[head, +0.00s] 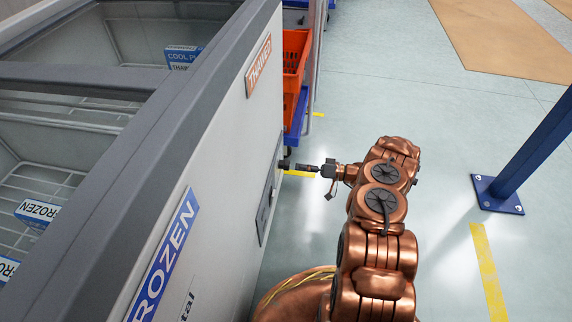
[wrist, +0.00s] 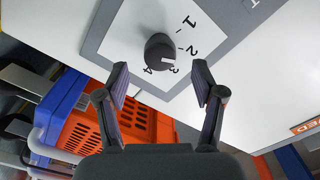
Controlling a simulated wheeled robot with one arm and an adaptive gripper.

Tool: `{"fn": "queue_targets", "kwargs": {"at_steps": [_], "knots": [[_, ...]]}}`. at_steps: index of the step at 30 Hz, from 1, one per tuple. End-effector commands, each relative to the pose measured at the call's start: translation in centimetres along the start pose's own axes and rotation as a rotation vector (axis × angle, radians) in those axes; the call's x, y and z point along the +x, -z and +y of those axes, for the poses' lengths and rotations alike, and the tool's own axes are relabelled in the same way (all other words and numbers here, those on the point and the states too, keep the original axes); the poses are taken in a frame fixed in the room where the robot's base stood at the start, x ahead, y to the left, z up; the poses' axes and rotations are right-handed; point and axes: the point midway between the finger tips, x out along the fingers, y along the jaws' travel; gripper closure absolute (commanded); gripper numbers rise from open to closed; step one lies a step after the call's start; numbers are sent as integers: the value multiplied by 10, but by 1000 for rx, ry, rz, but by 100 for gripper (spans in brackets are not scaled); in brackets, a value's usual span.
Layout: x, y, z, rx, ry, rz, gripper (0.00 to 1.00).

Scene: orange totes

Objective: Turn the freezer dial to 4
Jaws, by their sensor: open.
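The freezer dial (wrist: 160,47) is a dark round knob on a pale panel (wrist: 118,28) marked 1, 2, 3 and 4. A white mark on the knob's lower right edge points toward the 3; the 4 is at its lower left. In the head view the dial (head: 283,164) sticks out from the freezer's side. My gripper (wrist: 161,72) is open, one finger to each side of the dial and just short of it, apparently not touching. In the head view my gripper (head: 306,167) faces the dial closely.
The freezer (head: 222,120) fills the left, with wire baskets inside and signs reading FROZEN and THAWED. An orange tote (head: 295,62) sits on a blue rack beyond it. A blue post (head: 535,150) stands at the right.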

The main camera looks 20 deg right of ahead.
Motion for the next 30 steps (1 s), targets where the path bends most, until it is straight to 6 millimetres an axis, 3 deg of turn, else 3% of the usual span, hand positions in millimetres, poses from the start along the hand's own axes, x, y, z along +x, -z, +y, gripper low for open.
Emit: {"fn": "queue_targets", "kwargs": {"at_steps": [10,23,30], "knots": [[45,-1,1,2,0,1,32],[56,0,0,1,1,-1,32],[56,0,0,1,1,-1,57]]}}
